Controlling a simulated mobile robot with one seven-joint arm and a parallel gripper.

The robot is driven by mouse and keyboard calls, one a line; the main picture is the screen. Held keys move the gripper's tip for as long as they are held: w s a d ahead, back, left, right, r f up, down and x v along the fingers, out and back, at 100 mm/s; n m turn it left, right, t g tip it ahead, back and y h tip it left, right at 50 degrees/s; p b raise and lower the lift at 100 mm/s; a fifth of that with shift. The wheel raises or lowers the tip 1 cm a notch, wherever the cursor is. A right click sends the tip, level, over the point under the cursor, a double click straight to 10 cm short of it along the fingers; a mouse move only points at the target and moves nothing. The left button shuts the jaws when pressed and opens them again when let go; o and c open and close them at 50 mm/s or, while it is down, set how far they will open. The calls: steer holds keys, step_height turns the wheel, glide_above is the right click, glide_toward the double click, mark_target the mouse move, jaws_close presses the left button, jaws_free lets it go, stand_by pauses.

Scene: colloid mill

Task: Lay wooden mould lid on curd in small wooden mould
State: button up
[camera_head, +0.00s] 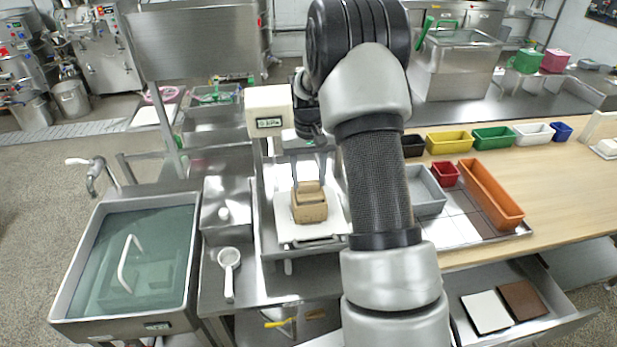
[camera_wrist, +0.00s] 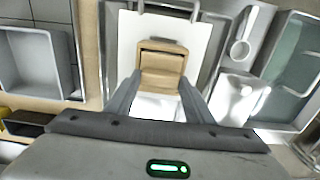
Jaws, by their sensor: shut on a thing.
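The small wooden mould (camera_head: 310,212) is a light-brown box on a white board in the steel tray, near the middle of the head view. It shows at the top centre of the wrist view (camera_wrist: 163,48), with a dark gap at its top. My gripper (camera_head: 308,184) is at the mould's back edge, pointing down. In the wrist view my gripper (camera_wrist: 160,80) has its two grey fingers on either side of a wooden piece, the lid (camera_wrist: 160,79). The lid is right against the mould; I cannot tell whether it touches it. The curd is hidden.
The white board (camera_head: 334,229) lies around the mould. A white ladle (camera_head: 229,262) lies to the left, and a water-filled sink (camera_head: 135,255) stands farther left. Several coloured bins, such as the orange one (camera_head: 491,193), stand on the right. My arm hides part of the tray's right side.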

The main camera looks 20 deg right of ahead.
steer(key=shift+f+b, duration=0.45)
steer(key=shift+f, duration=0.3)
stand_by(0.8)
steer(key=o, duration=1.6)
steer(key=shift+r+p, duration=2.2)
steer(key=shift+r, duration=1.35)
